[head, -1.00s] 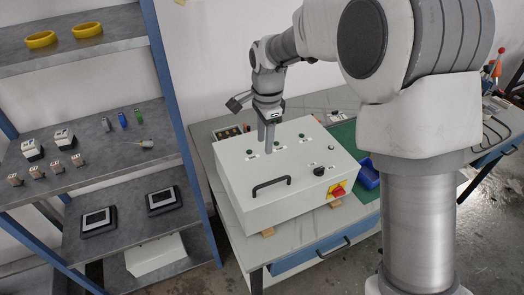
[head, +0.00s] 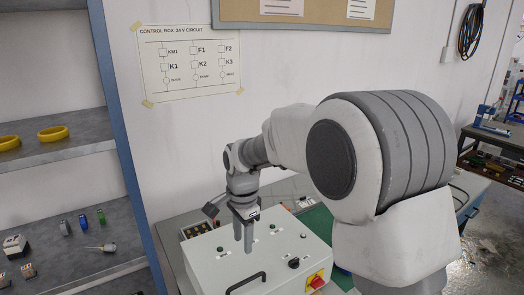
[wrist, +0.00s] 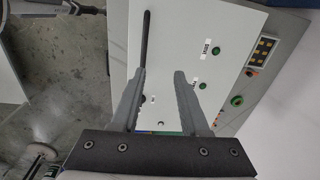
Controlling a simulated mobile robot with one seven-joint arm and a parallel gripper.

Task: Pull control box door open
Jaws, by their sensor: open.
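The control box door (head: 262,262) is the pale top face of a box on the table, and it looks shut. It carries a black bar handle (head: 246,283) near its front edge, which also shows as a dark bar in the wrist view (wrist: 146,38). My gripper (head: 244,248) points down over the back left part of the door, behind the handle. In the wrist view its two fingers (wrist: 162,75) are apart with nothing between them. The handle lies beside the left finger, and I cannot tell whether they touch.
A red and yellow switch (head: 316,281) and a black knob (head: 294,263) sit on the box's right side. A circuit sheet (head: 190,62) hangs on the wall behind.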

